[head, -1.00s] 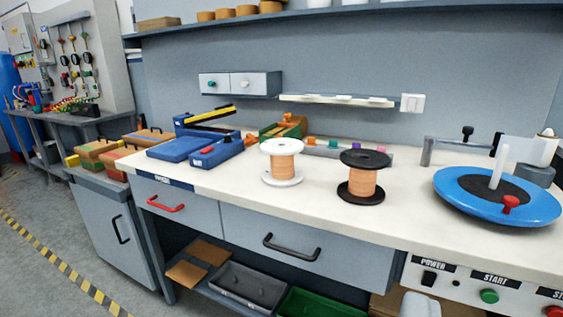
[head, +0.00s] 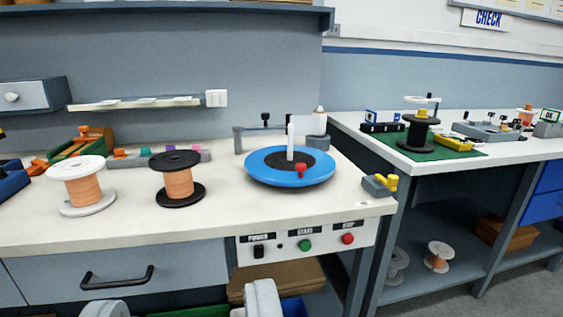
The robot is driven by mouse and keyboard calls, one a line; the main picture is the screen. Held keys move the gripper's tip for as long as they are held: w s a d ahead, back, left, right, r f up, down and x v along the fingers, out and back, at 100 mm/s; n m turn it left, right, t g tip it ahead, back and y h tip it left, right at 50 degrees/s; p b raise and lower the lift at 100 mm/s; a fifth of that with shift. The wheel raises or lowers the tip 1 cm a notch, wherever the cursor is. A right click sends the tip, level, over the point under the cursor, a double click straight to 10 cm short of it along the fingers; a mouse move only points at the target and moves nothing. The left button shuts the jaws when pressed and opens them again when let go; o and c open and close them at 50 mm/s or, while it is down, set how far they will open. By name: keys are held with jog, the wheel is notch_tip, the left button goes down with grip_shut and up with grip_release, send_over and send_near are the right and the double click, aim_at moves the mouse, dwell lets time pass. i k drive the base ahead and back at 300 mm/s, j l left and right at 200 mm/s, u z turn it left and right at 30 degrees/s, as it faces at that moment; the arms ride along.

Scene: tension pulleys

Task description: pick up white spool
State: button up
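The white spool (head: 80,185), with white flanges and copper-coloured wire, stands upright on the white bench top at the left. A black spool (head: 177,180) with similar wire stands to its right, apart from it. Two pale grey rounded parts show at the bottom edge, one at the left and one near the middle; they may be parts of my gripper, but too little shows to be sure. They are below the bench top, away from the white spool. Nothing is seen touching the white spool.
A blue turntable (head: 290,168) with a white post stands right of the spools, above a button panel (head: 305,243). A green and brown holder (head: 80,147) is behind the white spool. Another bench (head: 480,160) stands at right. The bench top before the spools is clear.

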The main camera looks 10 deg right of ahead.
aim_at(79, 174)
jog(key=i+l+u, duration=0.45)
jog(key=l, duration=0.2)
jog(key=i+l+u, duration=0.2)
jog(key=l, duration=0.15)
